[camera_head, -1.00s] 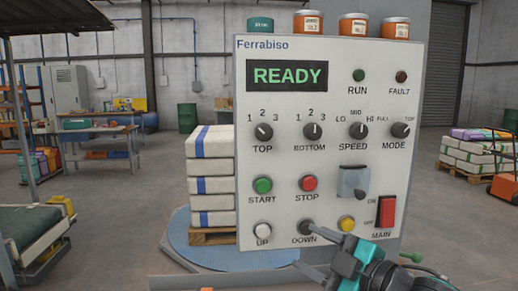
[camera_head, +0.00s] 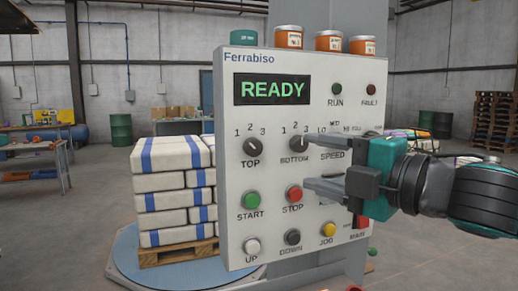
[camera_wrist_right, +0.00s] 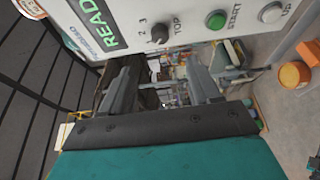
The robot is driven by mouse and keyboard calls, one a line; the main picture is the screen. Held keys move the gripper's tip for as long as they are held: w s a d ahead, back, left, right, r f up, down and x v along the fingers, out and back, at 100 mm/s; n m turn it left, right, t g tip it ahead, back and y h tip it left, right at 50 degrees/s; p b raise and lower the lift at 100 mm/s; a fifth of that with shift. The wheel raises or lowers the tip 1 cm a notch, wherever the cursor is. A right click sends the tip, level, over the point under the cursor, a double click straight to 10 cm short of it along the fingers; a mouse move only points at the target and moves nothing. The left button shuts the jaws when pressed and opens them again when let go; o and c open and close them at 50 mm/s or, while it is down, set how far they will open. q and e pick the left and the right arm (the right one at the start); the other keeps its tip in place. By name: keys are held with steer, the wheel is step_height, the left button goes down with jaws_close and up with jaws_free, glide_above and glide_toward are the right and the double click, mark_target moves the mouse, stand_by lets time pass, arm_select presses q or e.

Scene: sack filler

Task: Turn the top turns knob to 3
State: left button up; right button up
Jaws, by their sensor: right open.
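The top turns knob (camera_head: 251,147) is a round dark knob labelled TOP, on the left of the white control panel (camera_head: 232,187). Marks 1, 2 and 3 arc above it, and its pale pointer line seems to lean up-left, toward 1. It also shows in the right wrist view (camera_wrist_right: 159,35), ahead of the fingers. My right gripper (camera_head: 300,160) is open and empty, right of the knob and apart from it. Its fingers point left across the panel near the BOTTOM knob (camera_head: 298,144), hiding the SPEED knob. My left gripper is not in view.
The display (camera_head: 272,88) reads READY. START (camera_head: 250,200), STOP (camera_head: 294,194), UP, DOWN and JOG buttons sit below the knobs. Several cans (camera_head: 289,38) stand on top of the panel. Stacked sacks (camera_head: 172,205) on a pallet stand behind it on the left.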

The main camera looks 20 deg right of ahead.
mark_target(257, 149)
steer(key=p+x, duration=0.2)
steer(key=x, duration=1)
steer(key=shift+w+a+p, duration=0.15)
steer(key=shift+w+p, duration=0.15)
steer(key=shift+p, duration=0.05)
steer(key=c, duration=1)
